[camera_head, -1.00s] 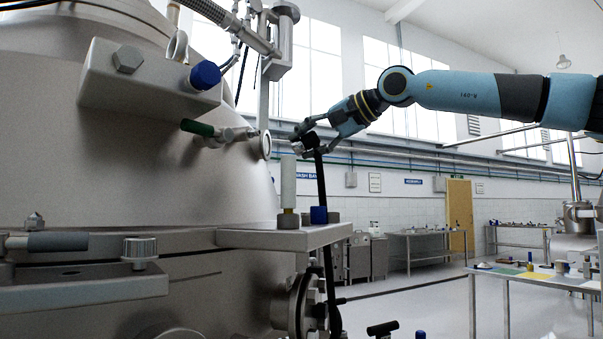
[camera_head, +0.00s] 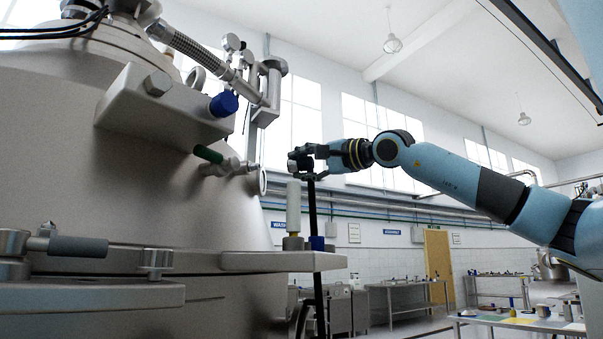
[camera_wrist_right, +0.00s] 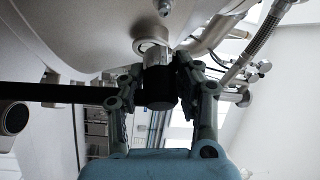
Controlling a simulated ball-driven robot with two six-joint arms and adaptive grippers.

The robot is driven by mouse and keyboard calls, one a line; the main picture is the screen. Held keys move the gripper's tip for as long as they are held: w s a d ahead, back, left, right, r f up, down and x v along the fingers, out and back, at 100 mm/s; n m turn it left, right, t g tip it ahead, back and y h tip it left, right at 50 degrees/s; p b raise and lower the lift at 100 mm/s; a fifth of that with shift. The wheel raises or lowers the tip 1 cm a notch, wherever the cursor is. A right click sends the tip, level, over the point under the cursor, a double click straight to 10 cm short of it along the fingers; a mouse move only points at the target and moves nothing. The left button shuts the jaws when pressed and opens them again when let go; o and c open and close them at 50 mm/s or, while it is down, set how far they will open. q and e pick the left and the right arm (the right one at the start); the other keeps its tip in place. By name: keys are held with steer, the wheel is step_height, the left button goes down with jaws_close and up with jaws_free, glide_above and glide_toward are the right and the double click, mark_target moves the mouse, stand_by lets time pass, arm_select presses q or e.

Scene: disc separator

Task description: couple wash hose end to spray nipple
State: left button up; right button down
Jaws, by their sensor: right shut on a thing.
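My right gripper (camera_head: 305,160) is shut on the wash hose end (camera_head: 297,166), a dark coupling with the black hose (camera_head: 312,215) hanging straight down below. In the right wrist view the hose end (camera_wrist_right: 160,90) sits between the fingers, its metal part pointing away from the palm, and the hose runs off left. The spray nipple (camera_head: 263,182) is the pale round end by the green-handled valve on the steel vessel. In the head view it is left of and slightly below the hose end, with a gap. A pale ring (camera_wrist_right: 150,47) shows just beyond the hose end. My left gripper is out of view.
The green-handled valve (camera_head: 208,154) and a block with a blue knob (camera_head: 223,104) project from the vessel. A ledge (camera_head: 285,261) with a pale upright post (camera_head: 293,207) lies below the gripper. Free air is right of the vessel.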

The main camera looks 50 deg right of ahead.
mark_target(288, 161)
steer(key=shift+s+d, duration=0.1)
steer(key=shift+a+r, duration=0.25)
steer(key=shift+a, duration=0.25)
steer(key=shift+d+f, duration=0.1)
steer(key=shift+d, duration=0.2)
steer(key=shift+b, duration=0.35)
steer(key=shift+a+p, duration=0.2)
steer(key=shift+p, duration=0.1)
steer(key=w+p, duration=0.1)
steer(key=p, duration=0.1)
steer(key=w+a+p, duration=0.1)
steer(key=p, duration=0.1)
steer(key=w+p, duration=0.1)
steer(key=p, duration=0.1)
steer(key=shift+w+a+r, duration=0.3)
steer(key=shift+w, duration=0.1)
arm_select(q)
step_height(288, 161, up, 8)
steer(key=p, duration=0.2)
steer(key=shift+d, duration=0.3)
arm_select(e)
steer(key=shift+w+a+f, duration=0.25)
steer(key=shift+w+a, duration=0.1)
steer(key=shift+w, duration=0.35)
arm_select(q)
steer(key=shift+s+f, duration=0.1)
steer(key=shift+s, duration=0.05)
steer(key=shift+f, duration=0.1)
